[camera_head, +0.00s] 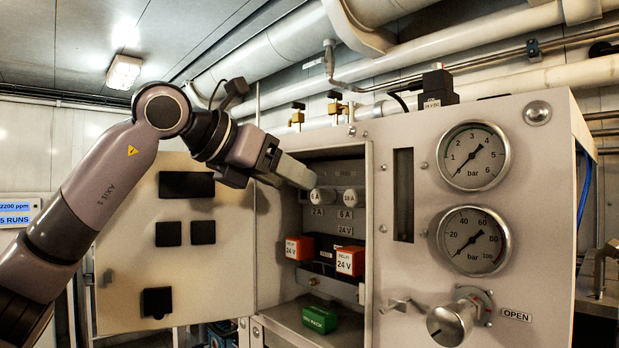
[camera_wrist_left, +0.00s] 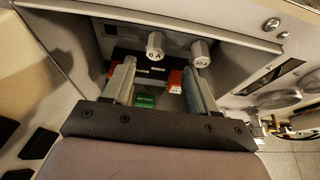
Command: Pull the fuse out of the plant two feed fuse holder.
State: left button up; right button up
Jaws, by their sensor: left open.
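Two pale fuse-holder caps sit side by side in the open cabinet, a left cap (camera_head: 321,196) and a right cap (camera_head: 349,197). In the left wrist view the left cap (camera_wrist_left: 155,45) reads 6 A and the right cap (camera_wrist_left: 202,52) seems to read 10 A. I cannot read which one is plant two feed. My left gripper (camera_head: 302,174) is open and empty at the cabinet's mouth, close to the left cap. In the left wrist view its spread fingers (camera_wrist_left: 158,68) point toward the caps, with no contact visible. My right gripper is not in view.
Orange 24 V relays (camera_head: 350,261) sit below the caps, and a green block (camera_head: 319,319) lies lower. The cabinet door (camera_head: 175,270) stands open to the left. Gauges (camera_head: 474,155) and a valve knob (camera_head: 451,323) are on the right panel.

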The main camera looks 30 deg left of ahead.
aim_at(315, 193)
pick_arm(q)
jog(key=x, duration=0.4)
jog(key=p+x, duration=0.1)
jog(key=x, duration=0.1)
jog(key=shift+w+a, duration=0.2)
jog(key=shift+w, duration=0.35)
grip_shut()
jog(key=shift+s+a, duration=0.1)
jog(key=shift+s, duration=0.25)
jog(key=shift+s+a+b, duration=0.2)
jog(key=shift+s+b, duration=0.3)
jog(key=shift+s, duration=0.15)
jog(key=s, duration=0.2)
jog(key=s+a+b, duration=0.1)
jog(key=shift+s+a+b, duration=0.2)
jog(key=shift+s+b, duration=0.1)
jog(key=shift+s, duration=0.1)
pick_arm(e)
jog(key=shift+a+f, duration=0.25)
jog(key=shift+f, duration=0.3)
